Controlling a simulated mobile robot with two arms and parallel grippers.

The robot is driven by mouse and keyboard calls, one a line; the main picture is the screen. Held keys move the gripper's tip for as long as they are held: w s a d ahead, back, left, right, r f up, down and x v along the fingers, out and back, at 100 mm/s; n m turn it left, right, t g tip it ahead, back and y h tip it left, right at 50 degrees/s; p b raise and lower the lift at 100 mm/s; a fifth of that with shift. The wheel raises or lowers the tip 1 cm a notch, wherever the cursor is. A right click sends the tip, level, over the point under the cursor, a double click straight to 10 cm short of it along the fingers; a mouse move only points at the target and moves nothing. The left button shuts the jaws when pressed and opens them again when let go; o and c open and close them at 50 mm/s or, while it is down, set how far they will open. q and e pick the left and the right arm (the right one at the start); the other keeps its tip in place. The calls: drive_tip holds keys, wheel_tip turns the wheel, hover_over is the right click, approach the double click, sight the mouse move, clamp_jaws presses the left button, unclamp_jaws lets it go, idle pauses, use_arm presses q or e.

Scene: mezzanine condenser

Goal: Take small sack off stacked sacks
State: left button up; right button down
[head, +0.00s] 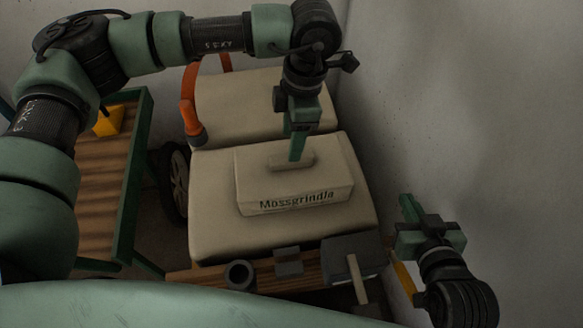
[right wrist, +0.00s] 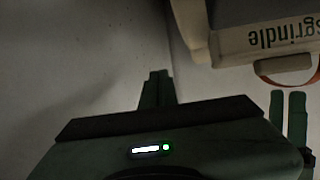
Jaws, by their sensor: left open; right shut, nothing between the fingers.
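The small sack (head: 293,190) is pale beige with the printed word "Mossgrindle". It lies on top of the front large sack of the stacked sacks (head: 210,225). A raised grip or tab (head: 290,162) stands on its top. My left gripper (head: 297,150) points down right at this tab, with its fingers open; whether they touch it I cannot tell. In the right wrist view the small sack (right wrist: 265,40) appears upside down, with the left gripper's two fingers (right wrist: 287,110) apart near it. My right gripper (head: 407,207) is shut and empty beside the wall, right of the sacks; its fingers (right wrist: 155,88) are together.
A green-framed table with a wooden top (head: 100,190) and a yellow object (head: 108,120) stands at the left. An orange handle (head: 189,100) and a black wheel (head: 175,182) are beside the sacks. A wooden board (head: 215,278) with dark items lies in front. A wall (head: 470,120) bounds the right.

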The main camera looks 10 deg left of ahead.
sight(291, 170)
use_arm(q)
drive_tip(key=shift+f, duration=0.7)
wheel_tip(291, 170, down, 5)
drive_tip(key=shift+r+b, duration=0.2)
drive_tip(key=shift+b, duration=0.55)
drive_tip(key=shift+f, duration=0.1)
clamp_jaws()
use_arm(e)
wheel_tip(291, 170, up, 7)
drive_tip(key=w+a+t+y, duration=0.1)
drive_tip(key=w+t, duration=0.1)
drive_tip(key=t, duration=0.2)
drive_tip(key=shift+w+a+r+t, duration=0.2)
drive_tip(key=shift+w+a+t, duration=0.1)
drive_tip(key=shift+w+a, duration=0.1)
use_arm(q)
drive_tip(key=shift+w+r, duration=0.15)
drive_tip(key=shift+r, duration=0.05)
